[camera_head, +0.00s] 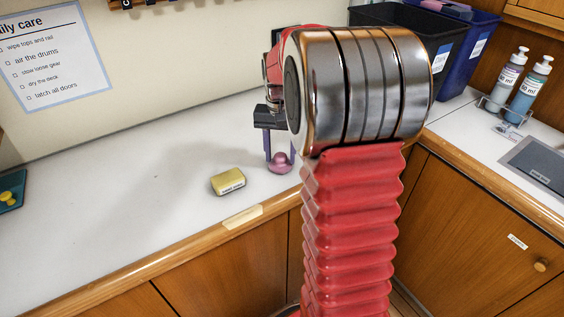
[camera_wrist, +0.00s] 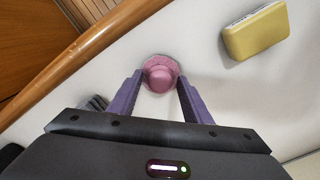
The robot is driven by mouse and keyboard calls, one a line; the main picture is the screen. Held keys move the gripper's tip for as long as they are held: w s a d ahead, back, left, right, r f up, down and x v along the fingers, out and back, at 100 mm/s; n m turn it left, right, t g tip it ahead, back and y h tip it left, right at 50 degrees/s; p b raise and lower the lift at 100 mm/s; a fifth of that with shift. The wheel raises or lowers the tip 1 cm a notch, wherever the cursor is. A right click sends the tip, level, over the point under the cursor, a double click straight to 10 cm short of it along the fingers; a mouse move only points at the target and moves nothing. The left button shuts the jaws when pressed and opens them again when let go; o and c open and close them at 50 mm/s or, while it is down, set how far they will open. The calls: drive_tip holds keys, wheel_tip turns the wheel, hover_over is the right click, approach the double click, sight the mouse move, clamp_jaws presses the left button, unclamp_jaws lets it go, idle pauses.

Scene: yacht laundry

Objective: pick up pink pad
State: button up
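The pink pad (camera_head: 280,165) sits on the white counter near its wooden front edge. It is round, with a raised knob on a wider base. In the wrist view the pad (camera_wrist: 160,72) lies between and just beyond the tips of the purple fingers. My gripper (camera_head: 279,154) points down over the pad, with one finger on each side of the knob. In the wrist view my gripper (camera_wrist: 160,80) is open, and small gaps show between the fingertips and the knob. Nothing is held.
A yellow block (camera_head: 228,181) with a label lies left of the pad, and shows upper right in the wrist view (camera_wrist: 256,31). A dark bin (camera_head: 400,25) and a blue bin (camera_head: 475,45) stand behind my arm. Bottles (camera_head: 528,92) stand at right. The left counter is mostly clear.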

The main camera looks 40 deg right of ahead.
sight(281, 155)
drive_tip(key=c, duration=0.8)
drive_tip(key=shift+r, duration=0.4)
clamp_jaws()
wheel_tip(281, 155, up, 9)
drive_tip(key=shift+r, duration=0.15)
drive_tip(key=shift+o, duration=1.8)
unclamp_jaws()
drive_tip(key=c, duration=0.4)
